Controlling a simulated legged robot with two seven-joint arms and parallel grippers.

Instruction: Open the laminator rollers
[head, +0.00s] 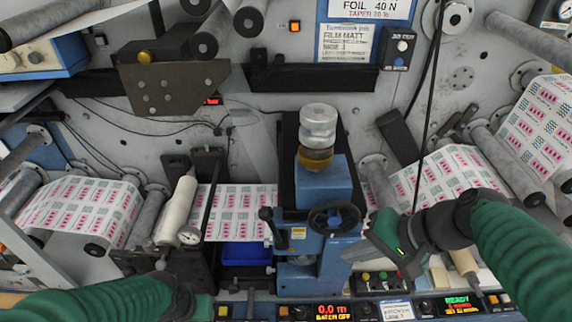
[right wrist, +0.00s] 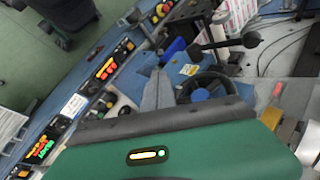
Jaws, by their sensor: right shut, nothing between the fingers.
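The blue laminator unit (head: 325,187) stands in the middle of the head view, with a black handwheel (head: 334,218) on its front. A black lever with a ball knob (head: 267,213) sticks out at its left side. In the right wrist view the handwheel (right wrist: 207,88) and the lever knob (right wrist: 251,39) lie beyond my gripper. My right gripper (head: 354,252) is shut and empty, just right of and below the handwheel. Its grey fingers (right wrist: 157,90) point at the blue unit, seemingly apart from it. The laminator rollers are hidden behind the unit's front. My left gripper is out of view; only its green arm shows.
Printed web (head: 236,212) runs behind the unit. A white roller with a dial gauge (head: 190,235) stands at left. A control panel (head: 338,311) with buttons and displays runs along the front. A blue bin (head: 246,254) sits left of the unit. A black cable (head: 424,110) hangs at right.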

